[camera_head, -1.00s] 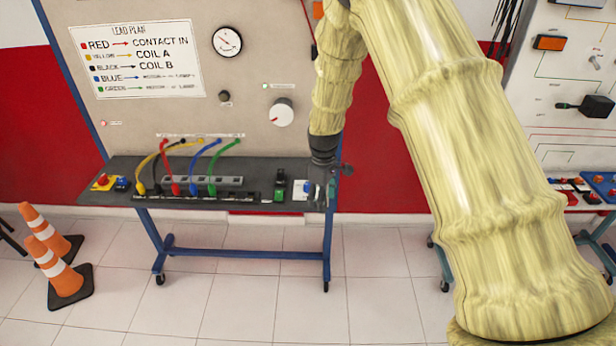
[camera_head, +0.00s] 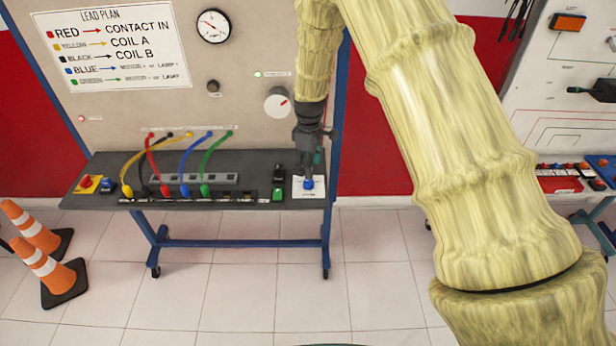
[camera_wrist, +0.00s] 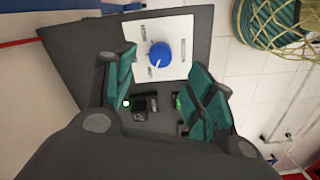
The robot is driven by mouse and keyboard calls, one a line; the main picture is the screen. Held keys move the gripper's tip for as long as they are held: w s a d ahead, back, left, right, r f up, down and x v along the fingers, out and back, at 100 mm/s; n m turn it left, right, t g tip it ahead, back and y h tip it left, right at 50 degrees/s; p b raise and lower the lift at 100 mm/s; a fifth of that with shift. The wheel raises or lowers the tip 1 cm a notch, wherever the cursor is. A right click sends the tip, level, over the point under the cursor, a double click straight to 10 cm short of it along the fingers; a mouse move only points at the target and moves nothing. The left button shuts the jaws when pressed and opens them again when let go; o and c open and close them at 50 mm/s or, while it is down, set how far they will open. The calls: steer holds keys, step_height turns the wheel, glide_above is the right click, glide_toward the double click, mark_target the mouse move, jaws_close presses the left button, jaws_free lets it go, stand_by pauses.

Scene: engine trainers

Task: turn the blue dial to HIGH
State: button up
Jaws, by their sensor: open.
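The blue dial (camera_head: 308,184) sits on a white label plate (camera_head: 311,193) at the right end of the dark bench shelf. In the wrist view the dial (camera_wrist: 160,54) is a round blue knob with a small white mark toward the lower left of the picture. Lettering around it on the plate (camera_wrist: 178,29) is too small to read surely. My gripper (camera_head: 308,172) points down just above the dial. In the wrist view its green-padded fingers (camera_wrist: 163,78) are spread apart and empty, with the dial between and beyond their tips. I cannot tell whether they touch it.
A green and black switch (camera_head: 278,186) stands close left of the plate. Coloured leads (camera_head: 185,165) arch over the shelf (camera_head: 255,160) further left. A white knob (camera_head: 278,102) is on the panel behind. Orange cones (camera_head: 55,275) stand on the floor at left.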

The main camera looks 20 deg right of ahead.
mark_target(309, 181)
steer(key=shift+f+p, duration=1.4)
steer(key=shift+f, duration=2.15)
steer(key=c, duration=1.1)
